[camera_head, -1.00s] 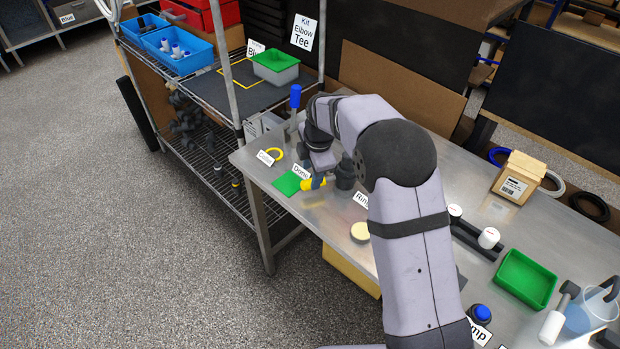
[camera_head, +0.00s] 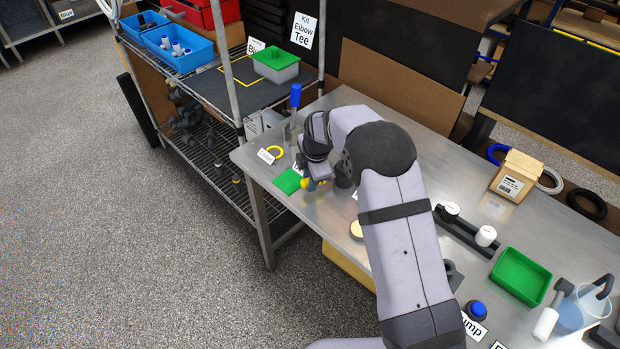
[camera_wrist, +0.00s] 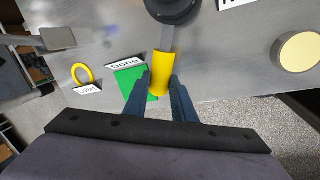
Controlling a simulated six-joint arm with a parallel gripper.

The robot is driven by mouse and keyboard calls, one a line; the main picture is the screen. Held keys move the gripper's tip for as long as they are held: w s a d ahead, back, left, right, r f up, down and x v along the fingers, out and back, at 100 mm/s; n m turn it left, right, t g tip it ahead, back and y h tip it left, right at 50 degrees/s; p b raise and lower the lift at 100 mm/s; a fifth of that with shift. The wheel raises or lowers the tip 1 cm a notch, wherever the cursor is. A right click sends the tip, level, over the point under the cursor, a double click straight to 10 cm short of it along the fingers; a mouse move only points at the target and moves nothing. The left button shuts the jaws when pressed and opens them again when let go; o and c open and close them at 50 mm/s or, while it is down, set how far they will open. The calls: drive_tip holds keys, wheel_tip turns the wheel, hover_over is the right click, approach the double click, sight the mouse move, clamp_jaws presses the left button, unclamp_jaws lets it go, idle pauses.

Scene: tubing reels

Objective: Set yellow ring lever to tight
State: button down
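The yellow ring lever (camera_wrist: 161,72) has a yellow grip on a grey metal arm that runs to a dark round base (camera_wrist: 172,6) at the top of the wrist view. In the head view, the yellow grip (camera_head: 307,184) is mostly hidden by my gripper. My gripper (camera_wrist: 161,82) has its blue fingers on both sides of the grip's free end, with narrow gaps seeming to show. It looks open around the grip; contact is not clear. No tight marking is legible.
A green pad (camera_head: 288,181) with a "Done" card (camera_wrist: 125,62) lies beside the lever. A yellow ring (camera_head: 275,153) lies by another card. A pale yellow round knob (camera_wrist: 298,52) is to the right. A blue-handled upright lever (camera_head: 295,96) stands behind.

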drive_tip(key=shift+s+d, duration=0.1)
drive_tip(key=shift+s, duration=0.05)
drive_tip(key=s+n+b, duration=0.1)
drive_tip(key=d+n+b, duration=0.1)
drive_tip(key=b, duration=0.1)
drive_tip(key=shift+s+f+y, duration=0.2)
drive_tip(key=shift+s+y, duration=0.1)
drive_tip(key=shift+s, duration=0.05)
drive_tip(key=s+d+n+b, duration=0.1)
drive_tip(key=n+b, duration=0.1)
drive_tip(key=s+d+n+b, duration=0.1)
drive_tip(key=b, duration=0.1)
drive_tip(key=shift+s+d+f+n+g+y, duration=0.1)
drive_tip(key=shift+s+d+n+g+y, duration=0.2)
drive_tip(key=shift+n+g, duration=0.1)
drive_tip(key=s+d+n+b, duration=0.1)
drive_tip(key=n+b, duration=0.1)
drive_tip(key=b, duration=0.1)
drive_tip(key=shift+s+d, duration=0.1)
drive_tip(key=shift+d, duration=0.3)
drive_tip(key=shift+s+d+r+n+g+y+b, duration=0.15)
drive_tip(key=shift+s+d+n+g+b, duration=0.1)
drive_tip(key=shift+d+n+b, duration=0.3)
drive_tip(key=shift+s+d+r+n+g+y+b, duration=0.15)
drive_tip(key=shift+d+n+g+b, duration=0.15)
drive_tip(key=shift+n, duration=0.35)
drive_tip(key=shift+d, duration=0.1)
drive_tip(key=c, duration=1.5)
unclamp_jaws()
drive_tip(key=shift+o, duration=0.2)
